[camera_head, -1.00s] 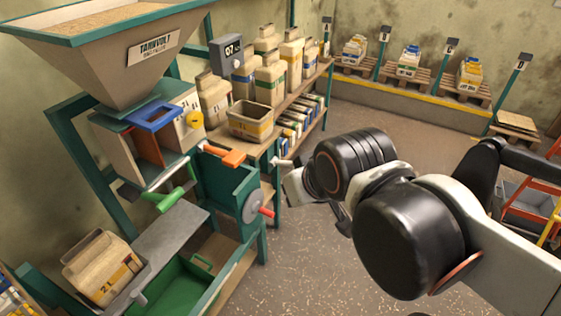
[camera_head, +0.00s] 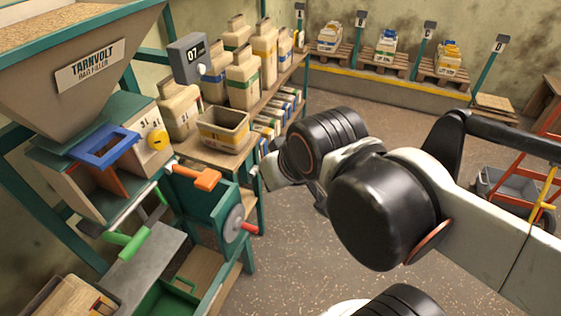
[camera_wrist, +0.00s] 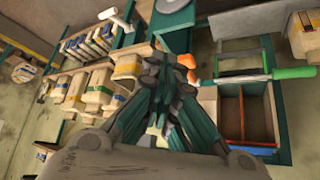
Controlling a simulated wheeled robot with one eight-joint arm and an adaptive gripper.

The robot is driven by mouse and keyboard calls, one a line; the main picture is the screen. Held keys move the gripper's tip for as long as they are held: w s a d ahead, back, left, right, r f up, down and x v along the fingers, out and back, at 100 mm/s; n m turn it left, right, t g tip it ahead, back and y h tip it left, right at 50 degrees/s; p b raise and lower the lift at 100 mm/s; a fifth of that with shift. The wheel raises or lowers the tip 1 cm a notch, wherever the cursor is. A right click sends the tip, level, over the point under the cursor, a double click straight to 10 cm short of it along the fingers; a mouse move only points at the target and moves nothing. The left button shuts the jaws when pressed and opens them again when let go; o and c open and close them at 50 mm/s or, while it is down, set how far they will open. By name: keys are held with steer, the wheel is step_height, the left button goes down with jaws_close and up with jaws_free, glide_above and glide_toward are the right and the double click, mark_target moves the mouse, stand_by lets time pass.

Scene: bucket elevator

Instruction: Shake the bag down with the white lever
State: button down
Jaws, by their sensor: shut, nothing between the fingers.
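A white T-shaped lever (camera_wrist: 115,18) shows at the top of the wrist view, beside a teal frame. In the head view a small pale piece (camera_head: 254,168) next to my gripper may be the same lever, but I cannot tell. My gripper (camera_head: 266,178) hangs in the air right of the teal machine. In the wrist view my gripper (camera_wrist: 170,65) is shut and empty, with its fingers together, apart from the lever. A tan bag (camera_head: 65,298) lies at the bottom left of the head view, cut off by the picture edge.
A hopper (camera_head: 85,65) of grain stands at the left. The machine also carries an orange handle (camera_head: 198,177), a green handle (camera_head: 130,243), a blue frame (camera_head: 103,147) and a red-handled wheel (camera_head: 234,223). Shelved containers stand behind. The floor (camera_head: 290,265) is open.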

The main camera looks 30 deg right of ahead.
steer(key=w+d+m+g+h+p, duration=0.15)
steer(key=w+d+m, duration=0.25)
steer(key=w+m, duration=0.4)
steer(key=w+d+m+g+p, duration=0.25)
steer(key=w+m, duration=0.35)
steer(key=w, duration=0.4)
steer(key=w+d+f+m+g+p, duration=0.1)
steer(key=w+d+f+m, duration=0.2)
steer(key=f, duration=0.3)
steer(key=w+d+f+m+p, duration=0.1)
steer(key=w+d+f+m, duration=0.2)
steer(key=f+m, duration=0.3)
steer(key=w+d+f+m+g+p, duration=0.1)
steer(key=w+d+f+m, duration=0.3)
steer(key=f, duration=0.4)
steer(key=shift+w+f+m+g+h+p, duration=0.3)
steer(key=shift+w+m+h, duration=0.15)
steer(key=shift+w+m, duration=0.25)
steer(key=shift+d, duration=0.1)
steer(key=b+x, duration=0.4)
steer(key=x, duration=0.9)
steer(key=shift+d+f, duration=0.15)
steer(key=shift+f, duration=0.25)
